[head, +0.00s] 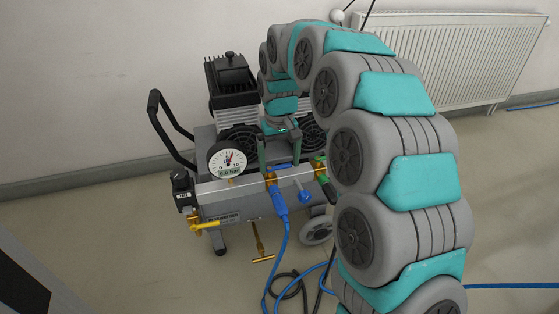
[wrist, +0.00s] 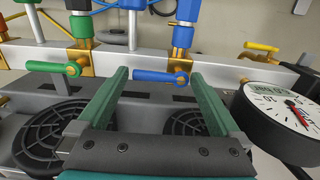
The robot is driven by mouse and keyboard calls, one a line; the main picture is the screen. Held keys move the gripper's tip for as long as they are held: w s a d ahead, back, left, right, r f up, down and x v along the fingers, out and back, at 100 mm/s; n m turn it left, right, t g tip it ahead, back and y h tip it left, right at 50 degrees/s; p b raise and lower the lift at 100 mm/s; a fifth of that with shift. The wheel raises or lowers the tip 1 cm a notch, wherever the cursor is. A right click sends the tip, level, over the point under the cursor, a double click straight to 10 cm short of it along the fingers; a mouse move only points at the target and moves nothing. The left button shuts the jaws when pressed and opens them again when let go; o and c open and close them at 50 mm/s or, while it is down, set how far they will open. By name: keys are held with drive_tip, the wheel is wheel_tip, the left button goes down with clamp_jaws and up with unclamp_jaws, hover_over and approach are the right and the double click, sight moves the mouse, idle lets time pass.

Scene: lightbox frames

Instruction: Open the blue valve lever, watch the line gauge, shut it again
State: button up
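The blue valve lever (wrist: 158,77) lies along the light manifold bar, crosswise to its brass valve and blue hose fitting. In the head view the blue lever (head: 282,167) is small and partly hidden by my gripper (head: 280,165). In the wrist view my gripper (wrist: 158,73) is open, its two green fingers apart, with the lever showing between the fingertips. No contact is visible. The round line gauge (head: 228,159) stands on the bar left of my gripper; its red needle points nearly up. The gauge (wrist: 287,112) appears at right in the wrist view, turned over.
A green lever (wrist: 54,67) sits beside the blue one, and a yellow lever (wrist: 261,47) is near the gauge. The compressor's black handle (head: 168,128) rises at left. A blue hose (head: 284,247) hangs to the floor. A radiator (head: 466,62) is behind.

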sight(280, 167)
wheel_tip(280, 167, up, 8)
drive_tip(key=shift+f+p, duration=0.25)
drive_tip(key=shift+p, duration=0.05)
drive_tip(key=shift+r, duration=0.15)
